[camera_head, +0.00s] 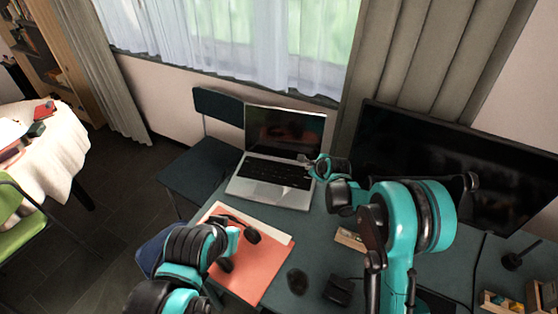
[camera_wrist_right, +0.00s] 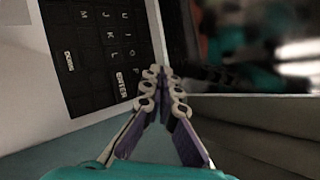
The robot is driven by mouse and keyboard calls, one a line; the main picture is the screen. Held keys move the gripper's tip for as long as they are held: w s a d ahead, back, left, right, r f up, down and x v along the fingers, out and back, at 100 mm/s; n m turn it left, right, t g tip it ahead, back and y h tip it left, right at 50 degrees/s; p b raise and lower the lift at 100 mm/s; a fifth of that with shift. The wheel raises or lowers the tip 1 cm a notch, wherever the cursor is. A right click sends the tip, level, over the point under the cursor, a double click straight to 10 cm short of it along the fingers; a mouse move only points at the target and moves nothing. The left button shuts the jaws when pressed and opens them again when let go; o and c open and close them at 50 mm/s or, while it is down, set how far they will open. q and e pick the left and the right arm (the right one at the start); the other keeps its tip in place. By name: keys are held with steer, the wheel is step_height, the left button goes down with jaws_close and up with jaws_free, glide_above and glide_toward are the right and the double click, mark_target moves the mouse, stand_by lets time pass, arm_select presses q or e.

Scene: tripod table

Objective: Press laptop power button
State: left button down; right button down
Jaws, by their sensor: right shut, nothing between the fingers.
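An open silver laptop (camera_head: 260,187) stands on the table with a dark screen (camera_head: 285,130) and black keys. My right gripper (camera_head: 308,160) is at the laptop's right side, near the hinge end of the keyboard. In the right wrist view its fingers (camera_wrist_right: 158,72) are shut and empty, with the tips beside the keyboard (camera_wrist_right: 100,45) near the screen's base. I cannot tell whether the tips touch the laptop. I cannot make out the power button. My left gripper (camera_head: 240,250) is open and empty over an orange folder, in front of the laptop.
The orange folder (camera_head: 268,268) lies on the teal table. A dark mouse (camera_head: 297,281) and a small black object (camera_head: 339,290) lie right of it. A large black monitor (camera_head: 450,150) stands at the right. A dark chair (camera_head: 205,170) is behind the laptop at left.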

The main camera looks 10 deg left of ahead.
steer(key=shift+f, duration=0.1)
steer(key=shift+f+b, duration=0.4)
steer(key=shift+b, duration=0.1)
steer(key=shift+r, duration=0.1)
steer(key=shift+r+p, duration=0.3)
steer(key=shift+r, duration=0.15)
step_height(320, 180, up, 6)
steer(key=p, duration=0.3)
steer(key=shift+p, duration=0.35)
stand_by(0.3)
